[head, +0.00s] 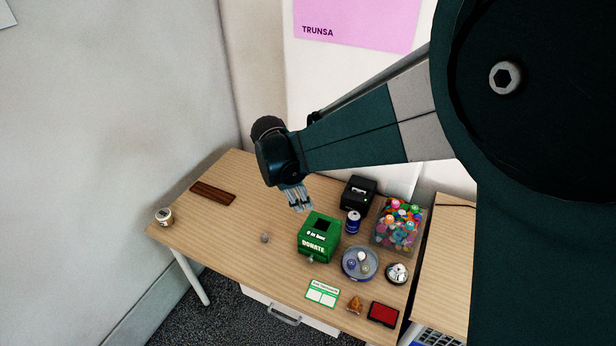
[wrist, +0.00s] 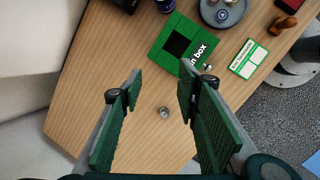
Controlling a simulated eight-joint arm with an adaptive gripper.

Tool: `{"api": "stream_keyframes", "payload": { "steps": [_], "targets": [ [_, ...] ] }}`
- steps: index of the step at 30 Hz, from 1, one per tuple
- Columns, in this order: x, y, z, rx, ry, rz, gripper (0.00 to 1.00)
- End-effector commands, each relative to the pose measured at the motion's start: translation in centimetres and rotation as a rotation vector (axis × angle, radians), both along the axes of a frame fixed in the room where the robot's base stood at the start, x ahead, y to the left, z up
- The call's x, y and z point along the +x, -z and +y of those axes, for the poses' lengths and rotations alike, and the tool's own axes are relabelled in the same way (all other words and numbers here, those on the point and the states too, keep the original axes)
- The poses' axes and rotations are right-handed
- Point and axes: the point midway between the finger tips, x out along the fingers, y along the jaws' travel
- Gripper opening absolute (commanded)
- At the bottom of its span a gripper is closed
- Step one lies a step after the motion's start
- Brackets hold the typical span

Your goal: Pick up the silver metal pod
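A small silver-grey round piece, which looks like the metal pod (head: 265,238), sits alone on the wooden table to the left of the green donate box. In the wrist view the pod (wrist: 164,112) shows between my two green fingers and beyond them, apart from both. My gripper (head: 299,204) is above the table, behind and to the right of the pod in the head view. In the wrist view my gripper (wrist: 157,88) is open, its fingers wide apart with nothing between them but the view of the table and pod.
The green donate box (head: 319,237) stands right of the pod. Further right are a blue can (head: 352,222), a black device (head: 358,193), a tub of colourful items (head: 386,245) and a round blue-grey dish (head: 346,270). A brown bar (head: 213,194) and a jar (head: 164,217) lie left. Table around the pod is clear.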

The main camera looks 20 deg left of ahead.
Motion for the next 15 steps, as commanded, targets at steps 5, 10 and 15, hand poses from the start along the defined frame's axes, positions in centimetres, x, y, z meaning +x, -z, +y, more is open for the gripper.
{"api": "stream_keyframes", "payload": {
  "steps": [5,10,15],
  "targets": [
    [-1.5,3.5,4.4,-0.058,-0.116,0.014,0.33],
    [-3.2,6.8,8.2,-0.114,-0.224,0.027,0.33],
    [-5.2,10.1,11.7,-0.169,-0.327,0.039,0.33]
  ]
}}
